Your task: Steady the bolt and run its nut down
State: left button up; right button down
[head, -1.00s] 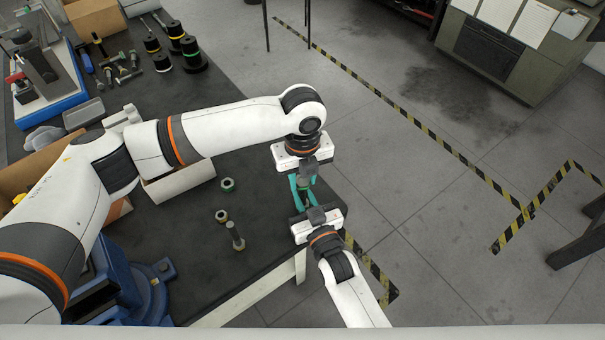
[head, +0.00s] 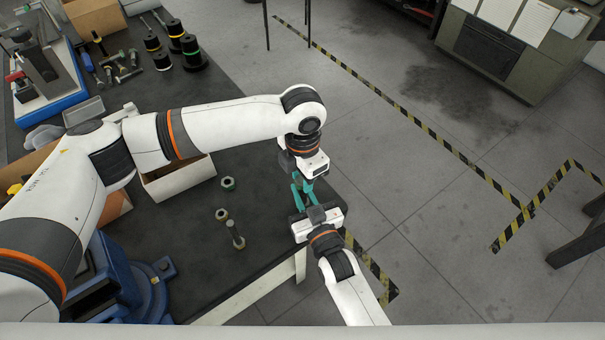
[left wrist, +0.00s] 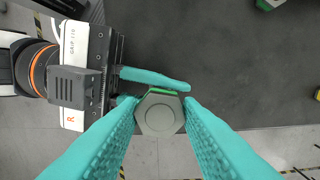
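My left gripper (left wrist: 161,103) points down over the workpiece, its two teal fingers against opposite sides of a hexagonal nut (left wrist: 160,114) with a grey face and green edge. In the head view the left gripper (head: 303,183) is just above my right gripper (head: 299,207) at the table's right edge. The right gripper also shows in the left wrist view (left wrist: 160,90), marked R. Its teal fingers reach in from the left beneath the hexagon, closed around the bolt there. The bolt's shank is hidden by the hexagon and fingers.
An open cardboard box (head: 182,182) is beneath my left arm. A blue vise (head: 130,290) sits at the near left.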

pick_arm(q)
jog(key=o, duration=0.4)
jog(key=shift+o, duration=0.2)
jog(key=shift+r, duration=2.25)
jog(key=shift+c, duration=0.4)
